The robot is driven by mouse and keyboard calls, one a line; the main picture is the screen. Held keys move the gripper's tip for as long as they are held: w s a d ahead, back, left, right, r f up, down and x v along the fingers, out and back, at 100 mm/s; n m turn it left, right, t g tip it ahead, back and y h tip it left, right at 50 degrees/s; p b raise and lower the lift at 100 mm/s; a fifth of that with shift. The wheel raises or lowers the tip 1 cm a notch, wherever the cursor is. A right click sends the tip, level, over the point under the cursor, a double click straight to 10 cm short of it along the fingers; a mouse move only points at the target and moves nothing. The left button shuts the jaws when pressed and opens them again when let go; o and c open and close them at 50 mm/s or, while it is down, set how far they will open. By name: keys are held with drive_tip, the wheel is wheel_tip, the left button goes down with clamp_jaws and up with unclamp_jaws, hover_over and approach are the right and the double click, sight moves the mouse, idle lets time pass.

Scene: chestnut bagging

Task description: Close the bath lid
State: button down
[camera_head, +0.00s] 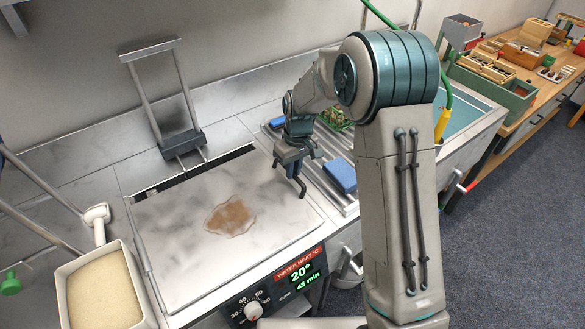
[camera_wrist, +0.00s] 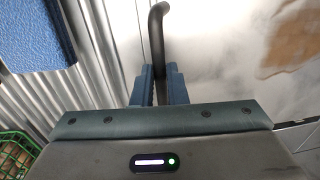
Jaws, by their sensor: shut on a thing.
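The bath lid (camera_head: 180,245) is a flat, pale, scuffed metal plate lying over the bath, with a brown stain on it. A dark gap shows along its back edge. My gripper (camera_head: 291,165) is above the lid's right side. In the wrist view my gripper (camera_wrist: 160,88) has its blue fingers shut on a dark hooked bar (camera_wrist: 157,35). The bar's bent end also shows in the head view (camera_head: 302,189). I cannot tell whether the bar is joined to the lid.
A control panel (camera_head: 285,285) reads 20° at the front. A metal frame (camera_head: 160,100) stands behind the lid. A bin of pale grains (camera_head: 72,310) is at the left. A blue block (camera_head: 341,175) lies on the ribbed drainer to the right. A green basket (camera_wrist: 15,152) shows in the wrist view.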

drive_tip(key=shift+d+f, duration=0.25)
drive_tip(key=shift+f, duration=0.05)
drive_tip(key=c, duration=1.7)
unclamp_jaws()
drive_tip(key=shift+s, duration=0.1)
drive_tip(key=shift+o, duration=1.2)
drive_tip(key=shift+w+d+f, duration=0.1)
drive_tip(key=shift+w, duration=0.2)
drive_tip(key=shift+s+a, duration=0.15)
drive_tip(key=shift+a, duration=0.05)
drive_tip(key=shift+r, duration=0.35)
wheel_tip(320, 180, up, 13)
drive_tip(key=d+b, duration=0.1)
drive_tip(key=shift+w+d, duration=0.15)
drive_tip(key=shift+w, duration=0.25)
drive_tip(key=shift+r, duration=0.1)
